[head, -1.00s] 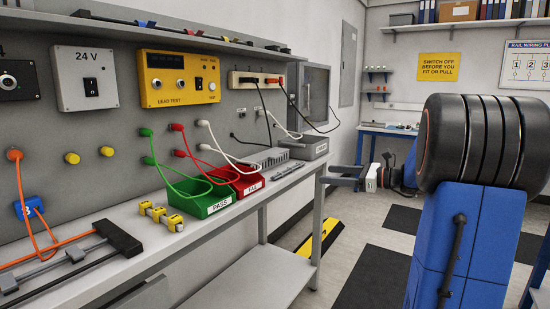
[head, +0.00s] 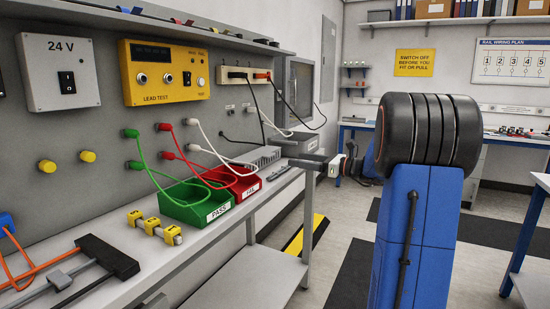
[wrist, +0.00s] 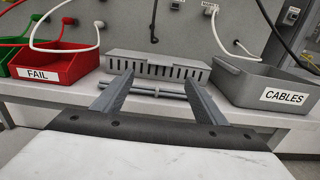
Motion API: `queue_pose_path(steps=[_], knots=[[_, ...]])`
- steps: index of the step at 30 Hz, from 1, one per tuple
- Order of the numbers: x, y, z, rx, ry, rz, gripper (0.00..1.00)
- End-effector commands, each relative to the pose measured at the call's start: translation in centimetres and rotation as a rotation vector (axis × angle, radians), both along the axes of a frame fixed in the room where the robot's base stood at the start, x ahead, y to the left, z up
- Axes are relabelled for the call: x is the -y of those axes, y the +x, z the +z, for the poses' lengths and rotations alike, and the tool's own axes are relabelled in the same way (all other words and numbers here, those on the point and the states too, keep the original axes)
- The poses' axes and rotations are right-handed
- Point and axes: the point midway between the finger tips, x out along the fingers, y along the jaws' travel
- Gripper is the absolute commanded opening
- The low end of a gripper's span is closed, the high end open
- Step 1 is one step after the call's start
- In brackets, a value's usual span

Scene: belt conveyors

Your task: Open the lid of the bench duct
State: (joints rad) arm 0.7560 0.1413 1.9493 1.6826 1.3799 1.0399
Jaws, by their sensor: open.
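The bench duct (wrist: 150,68) is a long grey slotted box against the back of the bench, in the middle of the wrist view. Its top looks covered by a flat grey lid (wrist: 158,56). It shows small in the head view (head: 258,156), between the red bin and the grey bin. My gripper (wrist: 157,79) is open, its two fingers pointing at the duct from the front. The fingers appear apart from the duct. In the head view my gripper (head: 306,163) is at the bench's far end, partly hard to make out.
Grey rods (wrist: 158,88) lie in front of the duct. The red FAIL bin (wrist: 50,66) stands left and the grey CABLES bin (wrist: 280,85) right. Black and white leads hang behind the duct. The green PASS bin (head: 190,208) is farther along the bench (head: 215,225).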

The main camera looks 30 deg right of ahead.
Motion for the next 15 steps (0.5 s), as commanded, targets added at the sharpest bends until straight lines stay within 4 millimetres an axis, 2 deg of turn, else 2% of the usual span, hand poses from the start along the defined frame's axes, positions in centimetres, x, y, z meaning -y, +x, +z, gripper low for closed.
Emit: queue_pose_path(steps=[15], knots=[[-5.0, 7.3, -0.1, -0.001, -0.001, 0.003, 0.66]])
